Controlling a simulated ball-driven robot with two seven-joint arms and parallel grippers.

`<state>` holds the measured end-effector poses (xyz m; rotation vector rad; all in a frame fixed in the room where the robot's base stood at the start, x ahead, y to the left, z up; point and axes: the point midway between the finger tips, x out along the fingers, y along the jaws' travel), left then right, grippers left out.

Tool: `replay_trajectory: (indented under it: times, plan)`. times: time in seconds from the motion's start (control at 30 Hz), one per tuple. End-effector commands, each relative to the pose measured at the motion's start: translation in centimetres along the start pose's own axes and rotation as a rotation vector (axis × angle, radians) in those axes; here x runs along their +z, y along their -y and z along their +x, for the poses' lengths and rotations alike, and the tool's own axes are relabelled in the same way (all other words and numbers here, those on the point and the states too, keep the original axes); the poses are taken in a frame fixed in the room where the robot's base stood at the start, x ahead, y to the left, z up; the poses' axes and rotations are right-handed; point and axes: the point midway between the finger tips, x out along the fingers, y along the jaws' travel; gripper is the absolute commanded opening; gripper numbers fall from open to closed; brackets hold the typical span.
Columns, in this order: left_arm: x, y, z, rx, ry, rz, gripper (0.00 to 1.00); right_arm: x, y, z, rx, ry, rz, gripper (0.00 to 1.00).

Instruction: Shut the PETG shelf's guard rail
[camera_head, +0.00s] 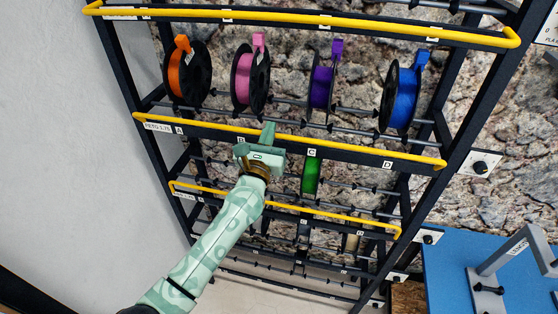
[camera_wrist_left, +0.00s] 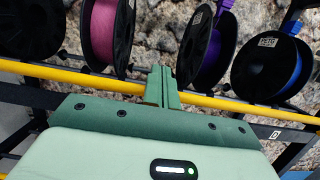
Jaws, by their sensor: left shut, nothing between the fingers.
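The PETG shelf (camera_head: 155,127), with its label at the left end, is the middle shelf of the dark rack. Its yellow guard rail (camera_head: 370,153) runs along the front, just above the lettered edge strip. The rail also crosses the left wrist view (camera_wrist_left: 250,107). My left gripper (camera_head: 268,130) is shut and empty, with its fingertips at the rail between letters B and C. In the left wrist view its closed fingers (camera_wrist_left: 162,84) overlap the rail; I cannot tell whether they touch it. My right gripper is not in view.
Orange (camera_head: 186,72), pink (camera_head: 251,78), purple (camera_head: 321,82) and blue (camera_head: 402,92) spools hang behind the rail. A green spool (camera_head: 311,175) is below. Other yellow rails run above (camera_head: 330,20) and below (camera_head: 320,212). A blue bench (camera_head: 450,275) stands at right.

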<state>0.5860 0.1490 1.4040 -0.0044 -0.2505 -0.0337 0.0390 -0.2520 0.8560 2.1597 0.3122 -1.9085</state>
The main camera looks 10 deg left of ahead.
Motion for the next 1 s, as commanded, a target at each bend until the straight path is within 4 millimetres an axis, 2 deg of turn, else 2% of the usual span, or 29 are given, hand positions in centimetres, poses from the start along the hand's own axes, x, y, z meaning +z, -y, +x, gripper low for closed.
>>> replay_trajectory:
  times: [1.0]
  plan:
    - [-0.1, 0.0, 3.5, 0.000, -0.001, 0.001, 0.00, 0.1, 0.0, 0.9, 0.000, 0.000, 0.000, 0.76]
